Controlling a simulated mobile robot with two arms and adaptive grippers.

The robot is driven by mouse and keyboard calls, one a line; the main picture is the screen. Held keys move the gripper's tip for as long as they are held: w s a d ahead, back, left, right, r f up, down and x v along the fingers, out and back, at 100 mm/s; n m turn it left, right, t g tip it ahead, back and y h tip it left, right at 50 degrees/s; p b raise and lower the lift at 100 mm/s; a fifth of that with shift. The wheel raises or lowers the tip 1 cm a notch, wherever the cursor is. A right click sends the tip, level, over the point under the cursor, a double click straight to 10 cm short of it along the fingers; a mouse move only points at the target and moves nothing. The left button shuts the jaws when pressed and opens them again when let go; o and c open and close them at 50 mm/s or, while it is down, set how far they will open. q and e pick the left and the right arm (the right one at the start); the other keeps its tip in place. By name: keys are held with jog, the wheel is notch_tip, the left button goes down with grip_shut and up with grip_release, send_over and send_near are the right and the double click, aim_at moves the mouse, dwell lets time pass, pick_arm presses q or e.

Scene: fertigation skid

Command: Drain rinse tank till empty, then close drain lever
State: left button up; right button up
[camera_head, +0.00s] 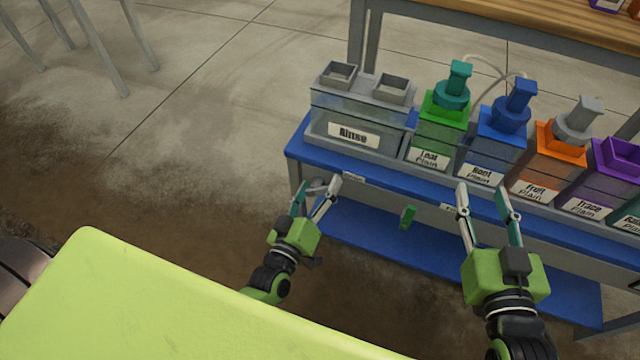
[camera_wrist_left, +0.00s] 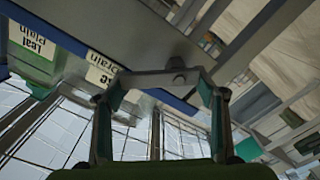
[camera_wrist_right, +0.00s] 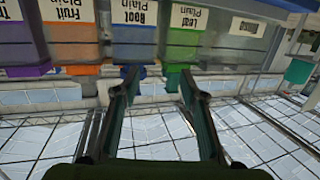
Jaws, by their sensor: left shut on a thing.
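The clear grey rinse tank (camera_head: 352,118), labelled "Rinse", stands at the left end of the blue bench. Its liquid level cannot be made out. The grey drain lever (camera_wrist_left: 160,82) shows in the left wrist view, with a bolt at its pivot and a label ending in "Drain" (camera_wrist_left: 103,70) beside it. My left gripper (camera_head: 318,186) is below the rinse tank at the bench's front edge, its fingers around the lever and shut on it. My right gripper (camera_head: 482,194) is open and empty in front of the bench, further right.
Green "Leaf Plain" (camera_head: 432,140), blue "Root Plain" (camera_head: 495,150) and orange "Fruit Plain" (camera_head: 545,165) tanks stand right of the rinse tank. A small green handle (camera_head: 408,217) hangs below the bench edge between my grippers. A lower blue shelf (camera_head: 375,250) runs underneath.

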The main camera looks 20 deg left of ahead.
pick_arm(q)
jog(key=n, duration=0.1)
jog(key=n+p, duration=0.1)
jog(key=n, duration=0.1)
jog(key=a+n, duration=0.1)
jog(key=shift+r+n, duration=0.25)
jog(key=shift+n, duration=0.05)
jog(key=shift+a+n, duration=0.25)
jog(key=shift+n, duration=0.65)
jog(key=shift+a+n, duration=0.2)
jog(key=shift+n, duration=0.6)
jog(key=shift+a+f+n, duration=0.15)
jog(key=shift+a+n, duration=0.05)
jog(key=shift+n, duration=0.9)
pick_arm(e)
jog(key=s+d+f+g+h, duration=0.1)
jog(key=s+d+f+g, duration=0.1)
jog(key=f, duration=0.5)
jog(key=shift+s+f+g, duration=0.4)
jog(key=shift+s+g, duration=0.3)
jog(key=shift+g, duration=0.4)
jog(key=shift+w+a+r, duration=0.1)
pick_arm(q)
jog(key=o, duration=1.6)
